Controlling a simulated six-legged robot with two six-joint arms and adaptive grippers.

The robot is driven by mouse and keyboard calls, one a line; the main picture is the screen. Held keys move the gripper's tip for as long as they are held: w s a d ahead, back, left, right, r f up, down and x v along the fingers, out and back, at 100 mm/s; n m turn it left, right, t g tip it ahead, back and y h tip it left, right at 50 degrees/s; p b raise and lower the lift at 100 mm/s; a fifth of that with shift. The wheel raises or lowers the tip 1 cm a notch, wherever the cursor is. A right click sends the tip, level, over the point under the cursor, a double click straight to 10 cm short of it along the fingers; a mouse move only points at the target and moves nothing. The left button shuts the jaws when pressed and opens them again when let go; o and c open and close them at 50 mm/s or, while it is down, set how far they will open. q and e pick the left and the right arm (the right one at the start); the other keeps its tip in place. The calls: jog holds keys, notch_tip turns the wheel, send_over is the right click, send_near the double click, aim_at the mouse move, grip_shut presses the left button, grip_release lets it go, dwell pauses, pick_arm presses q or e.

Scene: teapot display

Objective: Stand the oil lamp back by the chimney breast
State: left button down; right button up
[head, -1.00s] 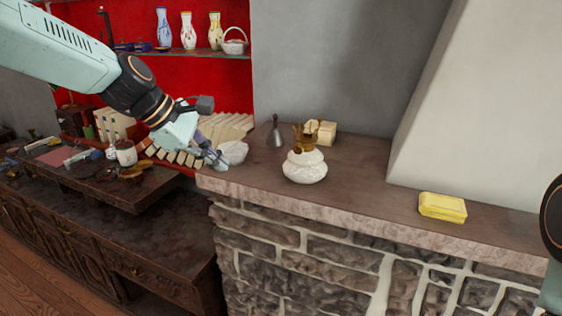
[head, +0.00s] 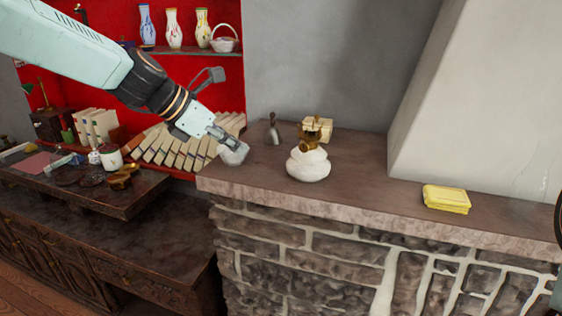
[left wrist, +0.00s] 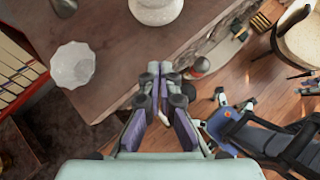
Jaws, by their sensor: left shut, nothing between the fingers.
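A squat white pot with a brass-coloured fitting on top, which looks like the oil lamp (head: 308,166), stands upright on the stone ledge (head: 350,205) in the head view. Its lower white part shows at the top of the left wrist view (left wrist: 155,10). The pale chimney breast (head: 475,95) rises to its right, with bare ledge between. My left gripper (head: 238,146) is shut and empty, overlapping a small white fluted bowl (head: 233,157) in the head view. In the left wrist view the bowl (left wrist: 73,65) lies left of the fingertips, apart from them. My right gripper is out of view.
A grey bell (head: 272,131) and a cream block (head: 318,126) stand behind the lamp. Leaning books (head: 185,150) fill the shelf at left.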

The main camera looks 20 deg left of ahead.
aim_at(292, 169)
pick_arm(q)
jog(key=b+x, duration=0.2)
jog(key=x, duration=0.8)
jog(key=shift+w+d+f+b, duration=0.15)
jog(key=shift+f+b, duration=0.2)
jog(key=shift+w+d+r, duration=0.3)
jog(key=shift+w+d, duration=0.65)
jog(key=shift+d, duration=0.05)
jog(key=shift+w+d+p, duration=0.3)
jog(key=shift+w+p, duration=0.05)
jog(key=shift+w, duration=0.25)
jog(key=shift+a+f, duration=0.1)
jog(key=shift+a, duration=0.05)
jog(key=shift+s, duration=0.1)
